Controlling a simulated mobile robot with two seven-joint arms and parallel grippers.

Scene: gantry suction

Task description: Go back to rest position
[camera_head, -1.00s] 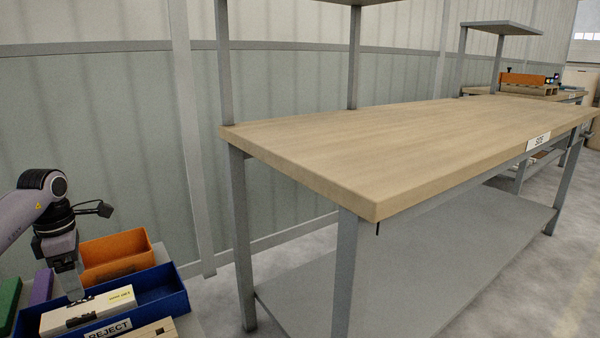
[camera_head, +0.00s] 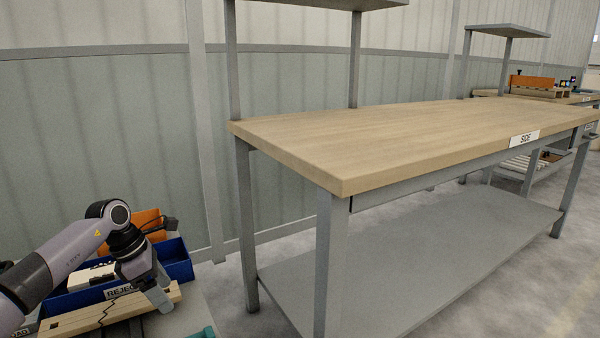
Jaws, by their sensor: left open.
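My left gripper (camera_head: 158,296) points down at the lower left, in front of the blue bin (camera_head: 178,262) and over the right end of a light wooden piece (camera_head: 75,322). Its jaws are open and I see nothing held between them. Whether the fingertips touch the wooden piece, I cannot tell. My left arm comes in from the lower left and covers part of the blue bin. My right gripper is not in view.
The blue bin bears a REJECT label and holds a white box (camera_head: 88,277). An orange bin (camera_head: 146,219) stands behind it. A bare wooden-topped workbench (camera_head: 400,135) marked SIDE fills the middle and right, with a grey lower shelf (camera_head: 420,240). Teal edge (camera_head: 204,333) below.

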